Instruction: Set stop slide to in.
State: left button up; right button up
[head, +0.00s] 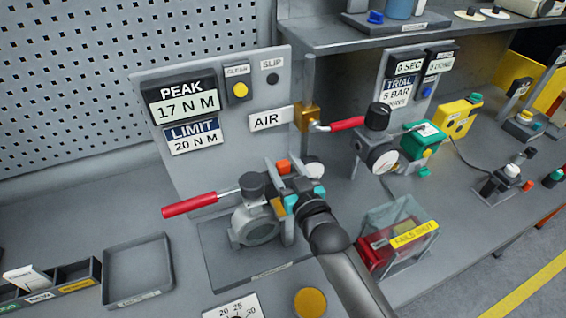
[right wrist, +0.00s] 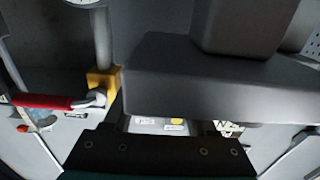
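The valve actuator (head: 257,222) stands on a grey base plate on the bench in the head view. A red lever (head: 190,205) reaches left from its dark top knob (head: 252,184). A small orange block (head: 283,167) and an amber piece (head: 278,207) show at the actuator's upper right side; I cannot tell which part is the stop slide. My right gripper (head: 300,190), with teal parts, is at this right side, close to or touching it. It hides part of the fixture. Its fingertips are not clear, and the right wrist view shows mostly a large grey block. My left gripper is not in view.
A panel with PEAK and LIMIT displays (head: 182,106) stands behind. The AIR valve's red handle (head: 347,124) is behind and right; its yellow body (right wrist: 101,84) shows in the right wrist view. A clear-covered red box (head: 374,253) is right of my arm. An empty tray (head: 138,270) lies left.

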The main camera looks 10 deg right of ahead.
grip_shut()
dwell(1.1)
